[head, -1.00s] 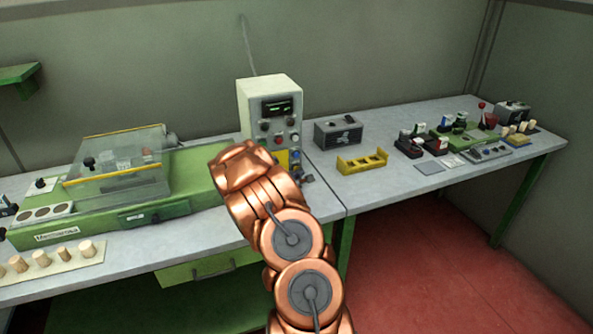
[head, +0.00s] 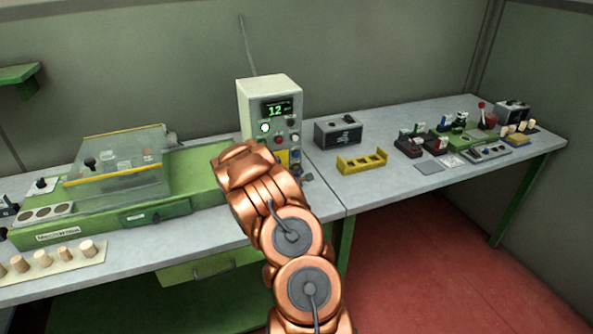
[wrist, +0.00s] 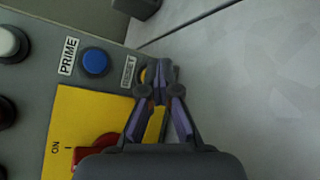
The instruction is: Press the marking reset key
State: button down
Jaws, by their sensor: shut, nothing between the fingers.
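The RESET label (wrist: 128,71) is on the grey control panel in the wrist view. Beside it, a small yellow key (wrist: 143,75) shows partly, the rest hidden by my fingers. My gripper (wrist: 160,70) is shut and empty, its tips at the yellow key; whether they touch it I cannot tell. The control box (head: 265,92) stands on the bench in the head view, its display (head: 277,109) reading a green 12 and a pale lamp (head: 265,128) lit. In the head view my arm covers part of the box's lower front.
A blue PRIME button (wrist: 95,62) sits left of the RESET label. A red rotary switch (wrist: 95,152) on a yellow plate lies close below my fingers. A yellow rack (head: 361,162) and a dark box (head: 338,132) stand right of the control box.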

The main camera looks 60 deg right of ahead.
jog(key=shift+s+a, duration=0.45)
jog(key=shift+s, duration=0.25)
jog(key=shift+s+a+b, duration=0.1)
jog(key=shift+b, duration=0.2)
jog(key=shift+s+a+b, duration=0.4)
jog(key=shift+s+a, duration=0.25)
jog(key=shift+s, duration=0.35)
jog(key=shift+s+a+b, duration=0.35)
jog(key=shift+s+a, duration=0.3)
jog(key=shift+s, duration=0.35)
